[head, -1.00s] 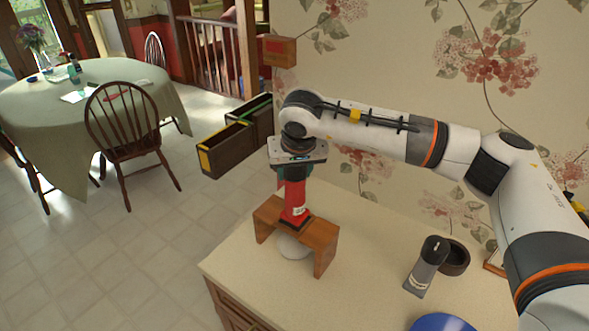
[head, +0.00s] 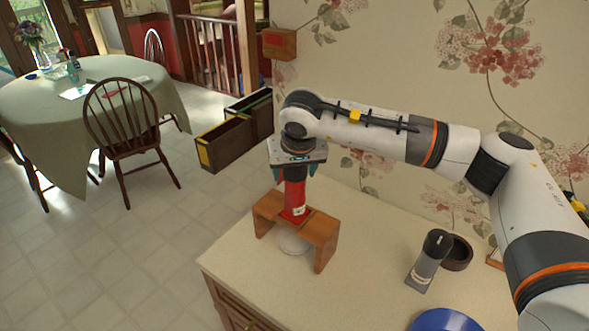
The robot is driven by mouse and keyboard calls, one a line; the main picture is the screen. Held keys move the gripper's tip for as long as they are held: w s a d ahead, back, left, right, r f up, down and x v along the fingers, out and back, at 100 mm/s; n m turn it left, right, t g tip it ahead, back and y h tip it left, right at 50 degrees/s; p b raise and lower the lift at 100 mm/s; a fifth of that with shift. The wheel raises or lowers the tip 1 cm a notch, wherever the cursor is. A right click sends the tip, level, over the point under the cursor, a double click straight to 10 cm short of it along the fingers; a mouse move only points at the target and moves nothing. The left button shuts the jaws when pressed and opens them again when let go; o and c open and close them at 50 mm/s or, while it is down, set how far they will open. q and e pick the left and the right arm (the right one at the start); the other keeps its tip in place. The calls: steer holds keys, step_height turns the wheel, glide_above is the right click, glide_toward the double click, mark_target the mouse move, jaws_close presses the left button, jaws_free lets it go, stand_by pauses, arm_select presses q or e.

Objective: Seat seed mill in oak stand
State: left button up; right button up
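The seed mill, a red cylinder (head: 295,198) with a small white mark, stands upright with its lower end at the top opening of the oak stand (head: 325,228). The stand is a brown wooden bridge on the counter. How deep the mill sits in it is hard to tell. My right gripper (head: 294,178) points down over the mill's upper part. Its teal fingers are spread to either side of the mill, apart from it. The gripper body hides the mill's top. My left gripper is not in view.
A pale round disc (head: 293,243) lies under the stand. To the right on the counter (head: 375,270) are a grey, black-topped mill (head: 428,263), a dark bowl (head: 458,255) and a blue plate (head: 446,321). The counter's left edge is close to the stand.

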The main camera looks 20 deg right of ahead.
steer(key=shift+o, duration=0.5)
steer(key=shift+s, duration=0.1)
steer(key=shift+r, duration=0.25)
steer(key=b+v, duration=0.4)
steer(key=v, duration=0.7)
steer(key=shift+r, duration=0.3)
steer(key=shift+s, duration=0.1)
